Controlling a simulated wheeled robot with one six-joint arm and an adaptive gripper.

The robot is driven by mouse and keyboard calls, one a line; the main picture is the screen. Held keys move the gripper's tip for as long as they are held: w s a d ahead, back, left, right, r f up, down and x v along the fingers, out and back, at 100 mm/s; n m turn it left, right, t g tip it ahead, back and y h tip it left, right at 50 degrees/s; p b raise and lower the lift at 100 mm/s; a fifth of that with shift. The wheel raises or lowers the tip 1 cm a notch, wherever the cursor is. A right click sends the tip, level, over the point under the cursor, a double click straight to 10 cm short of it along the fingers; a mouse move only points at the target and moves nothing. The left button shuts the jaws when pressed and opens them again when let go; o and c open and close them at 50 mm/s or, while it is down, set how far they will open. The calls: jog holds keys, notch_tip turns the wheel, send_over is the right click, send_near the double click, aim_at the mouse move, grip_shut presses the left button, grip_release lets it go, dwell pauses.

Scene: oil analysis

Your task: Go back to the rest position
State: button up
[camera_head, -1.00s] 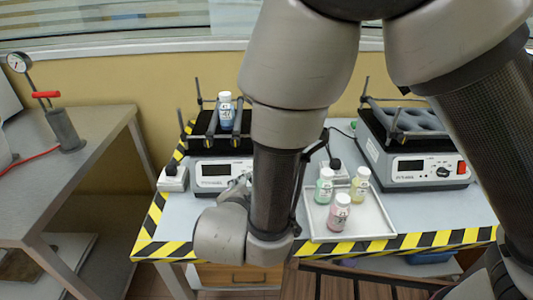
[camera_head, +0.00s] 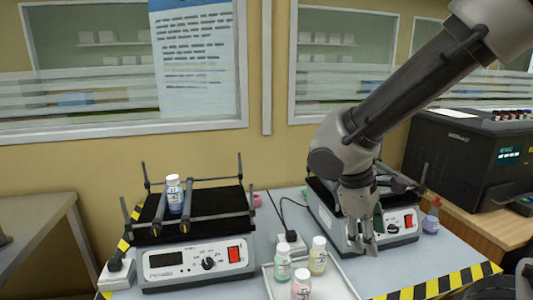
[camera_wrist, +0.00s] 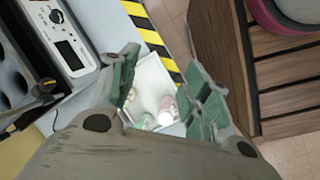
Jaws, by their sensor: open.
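My gripper (camera_head: 362,238) hangs pointing down in front of the right shaker (camera_head: 398,222) in the head view. In the wrist view its two green-padded fingers (camera_wrist: 165,95) are spread apart with nothing held between them. A bottle with blue contents (camera_head: 174,195) stands upright on the left shaker (camera_head: 197,259). A white tray (camera_head: 338,284) on the table holds a green bottle (camera_head: 283,262), a yellow bottle (camera_head: 318,257) and a pink bottle (camera_head: 301,285). The tray (camera_wrist: 152,75) also shows in the wrist view beyond the fingers.
A dark analyser (camera_head: 465,150) stands on a wooden desk at the right. A small bottle with purple contents (camera_head: 431,217) is beside the right shaker. Yellow-black tape (camera_head: 450,284) marks the table's edge. A grey table (camera_head: 38,226) is at the left.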

jog(key=s+d+r+m+t+y, duration=0.2)
jog(key=s+d+r+m, duration=0.1)
jog(key=d+r+m, duration=0.2)
jog(key=s+d+r+m+t+y, duration=0.1)
jog(key=d+r+m, duration=0.4)
jog(key=d, duration=0.5)
jog(key=shift+s+r+m+t+y, duration=0.2)
jog(key=shift+s+m+t+y, duration=0.25)
jog(key=shift+s, duration=0.7)
